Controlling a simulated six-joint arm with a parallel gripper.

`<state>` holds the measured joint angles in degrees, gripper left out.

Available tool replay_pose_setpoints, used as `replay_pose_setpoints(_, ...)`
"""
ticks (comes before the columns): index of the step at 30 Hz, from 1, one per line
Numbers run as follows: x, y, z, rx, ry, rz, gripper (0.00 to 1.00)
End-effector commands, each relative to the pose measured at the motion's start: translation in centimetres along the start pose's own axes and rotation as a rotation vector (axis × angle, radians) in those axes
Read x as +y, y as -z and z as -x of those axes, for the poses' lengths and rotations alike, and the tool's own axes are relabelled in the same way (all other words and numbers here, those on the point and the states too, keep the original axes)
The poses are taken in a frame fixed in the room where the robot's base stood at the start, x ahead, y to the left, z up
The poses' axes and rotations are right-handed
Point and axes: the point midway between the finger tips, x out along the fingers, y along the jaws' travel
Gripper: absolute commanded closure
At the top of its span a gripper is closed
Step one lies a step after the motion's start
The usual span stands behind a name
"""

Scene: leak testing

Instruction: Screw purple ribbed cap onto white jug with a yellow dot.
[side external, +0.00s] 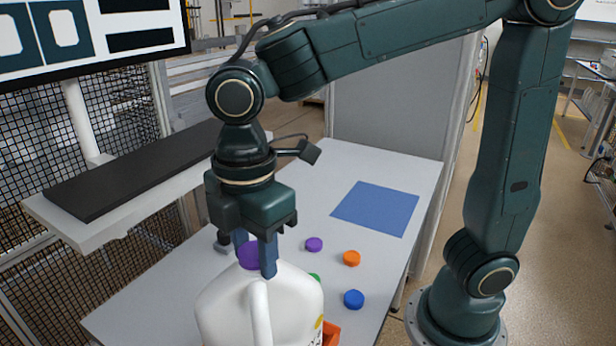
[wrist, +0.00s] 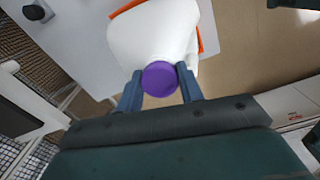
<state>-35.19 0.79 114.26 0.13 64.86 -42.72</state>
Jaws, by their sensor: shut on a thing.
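A white jug (side external: 262,310) stands upright at the near end of the table, with a yellow dot (side external: 318,322) low on its right side. It also shows in the wrist view (wrist: 152,36). A purple cap (side external: 249,255) sits at the mouth of the jug, between my fingers; the wrist view shows its round top (wrist: 160,79). My gripper (side external: 254,257) points down from above and is shut on this cap, one finger on each side. I cannot tell how far the cap is seated on the neck, and its ribs are too small to make out.
Another purple cap (side external: 314,244), an orange cap (side external: 351,258), a blue cap (side external: 353,299) and a partly hidden green cap (side external: 315,278) lie right of the jug. An orange container (side external: 331,333) is beside the jug. A blue mat (side external: 376,208) lies at the back, with clear table around it.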

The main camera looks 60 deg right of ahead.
Motion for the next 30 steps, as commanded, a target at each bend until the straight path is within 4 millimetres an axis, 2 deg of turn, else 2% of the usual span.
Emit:
replay_pose_setpoints(1,-0.1,-0.1,-0.5,-0.008,0.007,-0.039,1.00)
replay_pose_setpoints(5,-0.1,-0.1,-0.5,-0.008,0.006,-0.140,1.00)
replay_pose_setpoints(9,-0.1,0.0,-0.6,-0.008,0.006,-0.137,1.00)
replay_pose_setpoints(10,-0.1,0.0,-0.5,-0.007,0.006,-0.137,0.57)
replay_pose_setpoints(13,-0.1,0.0,-0.5,-0.007,0.007,-0.135,0.38)
replay_pose_setpoints(23,-0.2,0.0,-0.4,-0.008,0.008,-0.131,0.38)
replay_pose_setpoints(30,-0.1,0.0,1.3,-0.005,0.005,-0.132,0.38)
